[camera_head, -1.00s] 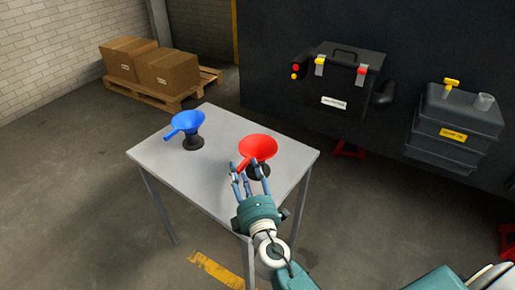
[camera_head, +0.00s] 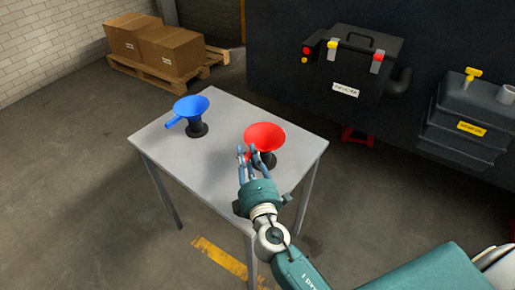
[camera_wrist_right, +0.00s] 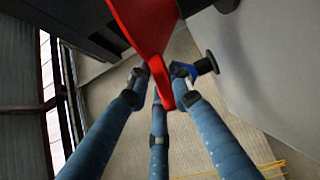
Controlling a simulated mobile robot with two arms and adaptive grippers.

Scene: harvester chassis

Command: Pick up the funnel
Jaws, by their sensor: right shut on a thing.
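A red funnel (camera_head: 265,136) is at the right side of the grey table, over a black stand (camera_head: 264,159). My right gripper (camera_head: 247,155) is at its near left side, shut on the funnel's handle or spout. In the right wrist view the red funnel (camera_wrist_right: 150,30) fills the top middle, and the fingers of my right gripper (camera_wrist_right: 158,80) close around its narrow red part. I cannot tell if the funnel is clear of its stand. A blue funnel (camera_head: 191,107) sits on another black stand (camera_head: 196,129) at the table's left. My left gripper is not in view.
The grey table (camera_head: 222,150) has bare room between the two stands. A black box (camera_head: 355,70) and a dark tank (camera_head: 478,120) are on the dark machine at the right. Cardboard boxes (camera_head: 170,50) stand on a pallet (camera_head: 150,73) at the back left.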

